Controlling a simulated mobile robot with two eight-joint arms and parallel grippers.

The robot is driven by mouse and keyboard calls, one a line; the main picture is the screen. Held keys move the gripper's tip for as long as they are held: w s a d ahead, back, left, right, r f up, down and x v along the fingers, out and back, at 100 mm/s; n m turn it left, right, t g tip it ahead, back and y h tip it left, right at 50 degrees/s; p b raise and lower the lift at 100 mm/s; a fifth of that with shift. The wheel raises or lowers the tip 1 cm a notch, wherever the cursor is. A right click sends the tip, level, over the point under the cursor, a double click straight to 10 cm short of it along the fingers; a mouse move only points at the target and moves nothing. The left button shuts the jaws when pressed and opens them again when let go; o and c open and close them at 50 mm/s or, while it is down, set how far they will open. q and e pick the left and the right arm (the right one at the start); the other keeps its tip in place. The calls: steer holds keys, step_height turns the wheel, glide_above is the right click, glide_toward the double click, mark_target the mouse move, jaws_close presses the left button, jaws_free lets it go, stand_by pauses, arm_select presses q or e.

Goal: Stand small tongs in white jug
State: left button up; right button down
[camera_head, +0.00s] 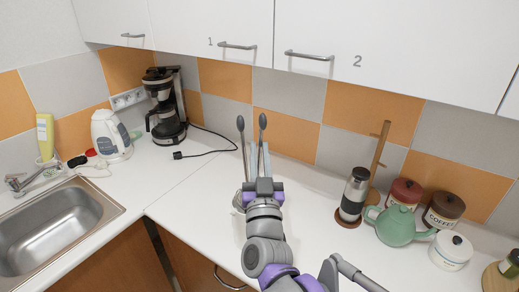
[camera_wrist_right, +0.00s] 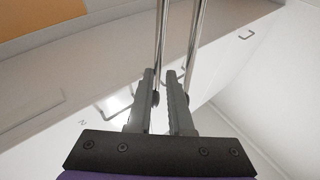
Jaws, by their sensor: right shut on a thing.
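The small tongs (camera_head: 242,138) are two thin metal arms with dark oval ends pointing up. My right gripper (camera_head: 258,150) is shut on them and holds them upright over the counter. In the right wrist view, the shiny tong arms (camera_wrist_right: 163,40) run between the fingers of the gripper (camera_wrist_right: 160,75). A white rounded thing (camera_head: 237,200) shows at the left edge of my right gripper, probably the white jug. It is mostly hidden behind the gripper and wrist. I cannot tell whether the tongs' lower ends are inside it. My left gripper is not in view.
A steel sink (camera_head: 55,228), a white kettle (camera_head: 110,137) and a coffee maker (camera_head: 165,105) are at the left. A flask (camera_head: 354,195), a green teapot (camera_head: 397,226) and several canisters stand at the right. Cabinets (camera_head: 400,45) hang above. The counter between flask and gripper is clear.

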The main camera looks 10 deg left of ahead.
arm_select(q)
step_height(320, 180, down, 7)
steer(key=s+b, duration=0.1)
steer(key=b, duration=0.4)
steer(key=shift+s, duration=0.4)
arm_select(e)
step_height(320, 180, down, 9)
steer(key=shift+f, duration=0.15)
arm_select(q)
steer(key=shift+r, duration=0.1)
arm_select(e)
steer(key=c, duration=0.7)
jaws_free()
steer(key=shift+c, duration=0.2)
steer(key=b+v, duration=0.1)
steer(key=v, duration=1)
arm_select(q)
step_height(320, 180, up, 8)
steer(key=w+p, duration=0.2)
steer(key=p, duration=0.5)
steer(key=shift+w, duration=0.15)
arm_select(e)
step_height(320, 180, up, 10)
